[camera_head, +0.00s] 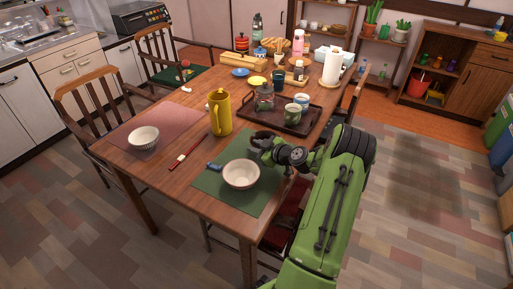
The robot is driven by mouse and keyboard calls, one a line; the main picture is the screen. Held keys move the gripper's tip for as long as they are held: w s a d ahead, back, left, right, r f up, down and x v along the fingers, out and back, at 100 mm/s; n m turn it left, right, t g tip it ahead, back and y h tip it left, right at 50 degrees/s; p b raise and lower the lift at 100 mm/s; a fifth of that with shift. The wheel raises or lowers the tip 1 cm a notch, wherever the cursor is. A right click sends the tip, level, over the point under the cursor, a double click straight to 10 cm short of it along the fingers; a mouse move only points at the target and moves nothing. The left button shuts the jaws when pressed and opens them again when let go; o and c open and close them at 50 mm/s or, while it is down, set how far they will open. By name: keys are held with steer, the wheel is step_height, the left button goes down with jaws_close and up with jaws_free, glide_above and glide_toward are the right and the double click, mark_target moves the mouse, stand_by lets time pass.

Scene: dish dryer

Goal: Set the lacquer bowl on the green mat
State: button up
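The green mat (214,184) lies flat on the near right part of the wooden table. A pale bowl with a reddish rim (241,175) stands upright on it; I cannot tell whether this is the lacquer bowl. A second bowl, white and patterned (143,138), stands on the pink mat (174,121) to the left. My gripper (257,143) is low over the back edge of the green mat, behind the pale bowl and apart from it. Its dark fingers are small and partly hidden by my wrist, so their opening is unclear.
A yellow pitcher (220,114) stands left of my gripper. A dark tray (317,119) with a glass teapot (264,98) and cups is behind it. A red stick-like item (187,154) and a small blue item (214,167) lie left of the pale bowl. Chairs surround the table.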

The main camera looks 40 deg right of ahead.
steer(key=o, duration=0.3)
